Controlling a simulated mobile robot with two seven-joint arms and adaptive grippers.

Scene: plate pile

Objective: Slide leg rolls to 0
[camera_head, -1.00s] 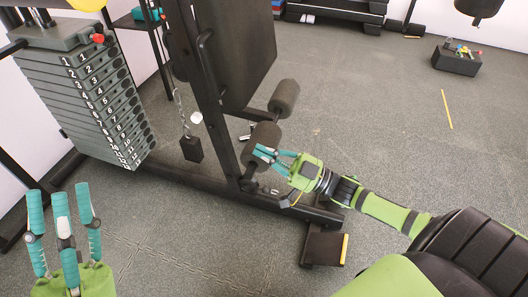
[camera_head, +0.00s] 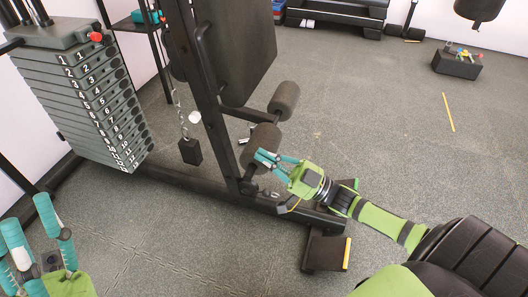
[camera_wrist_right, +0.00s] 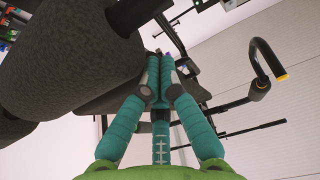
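The leg rolls are two dark grey foam cylinders on the machine's frame. The far roll (camera_head: 284,100) and the near roll (camera_head: 259,146) show in the head view. My right gripper (camera_head: 262,160), green with teal fingers, is at the lower front of the near roll. In the right wrist view its fingertips (camera_wrist_right: 160,72) come together beside a large dark roll (camera_wrist_right: 75,60). Nothing is clearly seen between them, and I cannot tell whether they touch the roll.
A numbered weight stack (camera_head: 92,100) stands at the left. The black upright (camera_head: 205,90) and padded back (camera_head: 238,50) rise behind the rolls. A low frame foot (camera_head: 325,250) lies near my right forearm. A black box (camera_head: 457,63) is at the far right. Floor at right is open.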

